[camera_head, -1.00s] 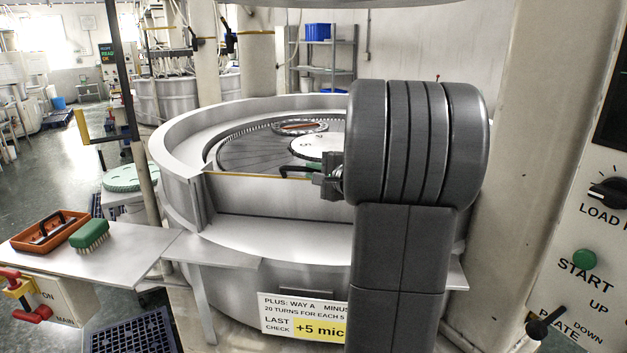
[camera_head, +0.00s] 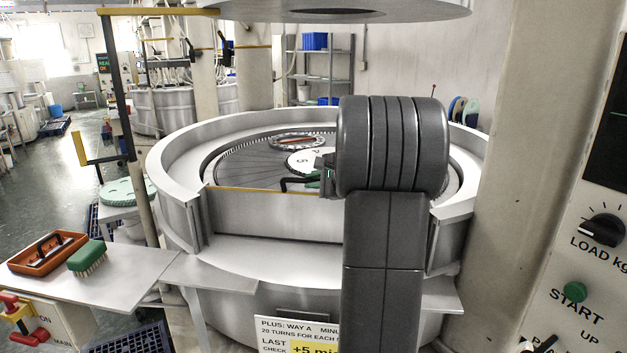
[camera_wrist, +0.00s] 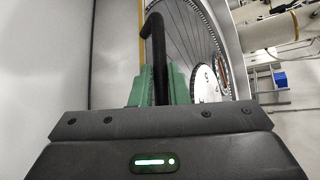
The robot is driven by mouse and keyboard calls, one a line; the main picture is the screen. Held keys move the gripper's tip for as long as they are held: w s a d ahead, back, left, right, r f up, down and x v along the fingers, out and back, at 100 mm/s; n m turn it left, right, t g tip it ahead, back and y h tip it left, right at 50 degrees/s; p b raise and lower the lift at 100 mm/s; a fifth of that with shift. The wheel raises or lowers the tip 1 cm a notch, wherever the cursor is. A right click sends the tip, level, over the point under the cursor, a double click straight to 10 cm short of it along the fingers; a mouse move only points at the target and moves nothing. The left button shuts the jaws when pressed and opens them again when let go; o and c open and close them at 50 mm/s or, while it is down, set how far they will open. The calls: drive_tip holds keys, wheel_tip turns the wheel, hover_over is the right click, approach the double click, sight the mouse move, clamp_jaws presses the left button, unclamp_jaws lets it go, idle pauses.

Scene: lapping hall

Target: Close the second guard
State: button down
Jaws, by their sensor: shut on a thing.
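The guard (camera_head: 262,213) is a pale grey panel with a yellow top edge, standing across the front opening of the round lapping machine. A black bent handle (camera_head: 292,181) shows near its top edge. My gripper (camera_head: 317,180) is at this handle, partly hidden behind my own arm. In the wrist view, the green fingers of my gripper (camera_wrist: 160,86) are shut on the dark handle (camera_wrist: 155,42), with the guard's grey face (camera_wrist: 45,60) to the left. The guard's right part is hidden by my arm in the head view.
A steel shelf (camera_head: 160,264) with an orange tray (camera_head: 47,252) and green brush (camera_head: 87,257) is at the left. A tall post (camera_head: 118,100) with yellow-edged arms stands behind it. A control panel (camera_head: 590,270) and pillar (camera_head: 510,150) are at the right. A round plate (camera_head: 250,10) hangs above.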

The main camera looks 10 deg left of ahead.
drive_tip(key=shift+w+r, duration=0.4)
drive_tip(key=shift+r, duration=0.45)
drive_tip(key=c, duration=1.6)
unclamp_jaws()
drive_tip(key=shift+w, duration=0.15)
drive_tip(key=shift+o, duration=1)
drive_tip(key=shift+w+f, duration=0.35)
drive_tip(key=shift+w, duration=0.05)
drive_tip(key=shift+s, duration=0.1)
drive_tip(key=shift+d, duration=0.15)
drive_tip(key=b+v, duration=0.3)
drive_tip(key=v, duration=1)
drive_tip(key=shift+s+b, duration=0.35)
drive_tip(key=shift+f, duration=0.1)
